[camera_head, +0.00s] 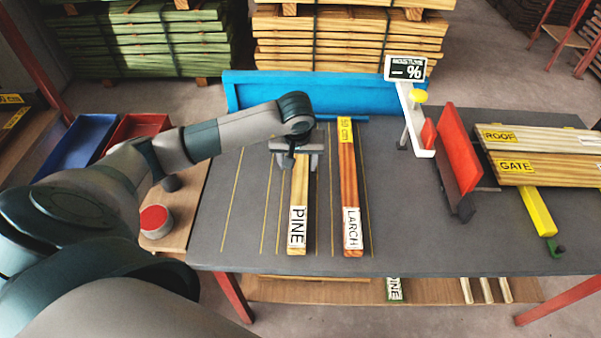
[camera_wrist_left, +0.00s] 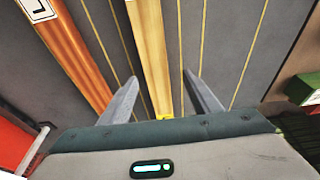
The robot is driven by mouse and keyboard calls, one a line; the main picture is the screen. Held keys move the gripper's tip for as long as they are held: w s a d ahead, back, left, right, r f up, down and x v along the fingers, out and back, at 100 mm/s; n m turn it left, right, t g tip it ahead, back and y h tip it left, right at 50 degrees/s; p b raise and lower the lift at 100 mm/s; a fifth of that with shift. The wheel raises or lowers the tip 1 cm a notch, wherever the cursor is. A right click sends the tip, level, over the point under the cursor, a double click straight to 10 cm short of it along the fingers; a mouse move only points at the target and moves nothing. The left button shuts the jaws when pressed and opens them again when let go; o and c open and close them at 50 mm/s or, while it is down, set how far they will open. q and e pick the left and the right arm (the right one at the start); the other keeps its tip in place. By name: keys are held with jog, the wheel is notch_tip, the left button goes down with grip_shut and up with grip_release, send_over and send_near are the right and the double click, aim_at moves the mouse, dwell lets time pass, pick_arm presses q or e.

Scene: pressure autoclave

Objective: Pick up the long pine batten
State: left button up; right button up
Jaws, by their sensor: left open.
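The long pine batten (camera_head: 299,200) lies on the grey table with its PINE label toward the near edge. My left gripper (camera_head: 297,160) is over the batten's far part, with its jaws open. In the left wrist view the pale batten (camera_wrist_left: 149,50) runs between the two spread fingers of the gripper (camera_wrist_left: 158,80), with a gap on each side. Whether the fingertips reach down beside the wood is hard to tell. The arm hides the batten's far end in the head view. My right gripper is not in view.
A redder larch batten (camera_head: 348,190) lies parallel, just right of the pine. A blue fence (camera_head: 270,92) stands along the back. A moisture display (camera_head: 405,69) and an orange plate (camera_head: 459,150) stand to the right. A red-topped tin (camera_head: 155,220) is at left.

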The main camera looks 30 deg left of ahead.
aim_at(301, 171)
pick_arm(q)
jog(key=shift+w+f+p, duration=0.1)
jog(key=shift+f+p, duration=0.2)
jog(key=x, duration=0.1)
jog(key=p+x, duration=0.1)
jog(key=x, duration=0.1)
jog(key=shift+w+d+p, duration=0.2)
jog(key=shift+p, duration=0.1)
jog(key=shift+w+a+f, duration=0.15)
jog(key=shift+f, duration=0.35)
jog(key=c, duration=1.4)
jog(key=shift+c, duration=0.2)
jog(key=shift+r, duration=0.1)
